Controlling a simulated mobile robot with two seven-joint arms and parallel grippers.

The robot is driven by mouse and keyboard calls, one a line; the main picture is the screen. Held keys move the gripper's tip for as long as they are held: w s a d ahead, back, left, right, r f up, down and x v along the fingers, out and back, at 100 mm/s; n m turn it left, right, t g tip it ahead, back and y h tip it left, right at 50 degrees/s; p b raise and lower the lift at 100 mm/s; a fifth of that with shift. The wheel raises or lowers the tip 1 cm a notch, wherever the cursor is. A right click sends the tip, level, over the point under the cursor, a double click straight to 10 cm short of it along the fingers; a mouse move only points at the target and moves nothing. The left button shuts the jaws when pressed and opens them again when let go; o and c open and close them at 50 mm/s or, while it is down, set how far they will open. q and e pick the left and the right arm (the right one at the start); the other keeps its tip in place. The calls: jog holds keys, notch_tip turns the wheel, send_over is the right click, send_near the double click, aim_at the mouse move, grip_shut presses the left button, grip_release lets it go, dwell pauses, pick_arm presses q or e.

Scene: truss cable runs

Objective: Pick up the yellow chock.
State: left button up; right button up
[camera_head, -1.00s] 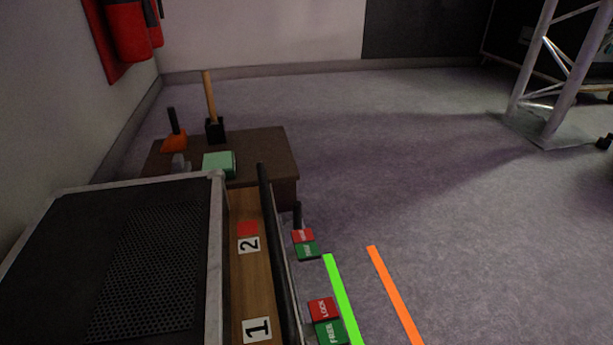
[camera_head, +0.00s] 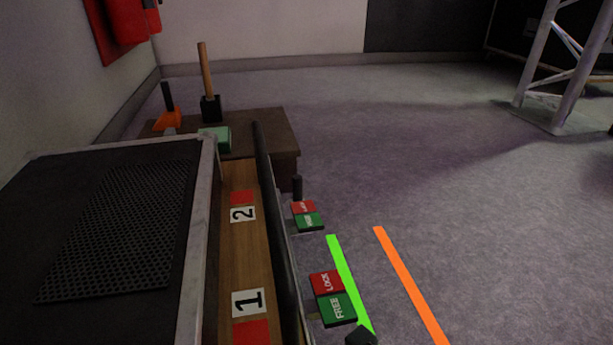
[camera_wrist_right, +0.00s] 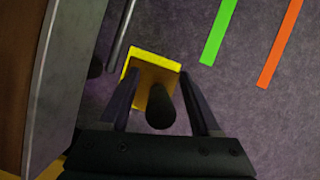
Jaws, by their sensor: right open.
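The yellow chock (camera_wrist_right: 148,72) shows in the right wrist view, low near the floor, with a dark round post (camera_wrist_right: 160,108) sticking up towards the camera. My right gripper (camera_wrist_right: 160,80) is open, with one finger on either side of the post. I see a gap between the post and each finger. The chock does not show in the head view. My left gripper is in neither view.
A cart with a wooden strip (camera_head: 243,265) and a dark rail (camera_head: 272,220) stands at the left, with red and green LOCK/FREE tags (camera_head: 333,296) beside it. A brown table (camera_head: 275,135) holds tools. Green (camera_head: 345,275) and orange (camera_head: 408,285) floor strips lie right; open floor lies beyond.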

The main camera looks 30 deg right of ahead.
jog(key=shift+r, duration=0.1)
jog(key=shift+c, duration=0.2)
grip_shut()
dwell(1.0)
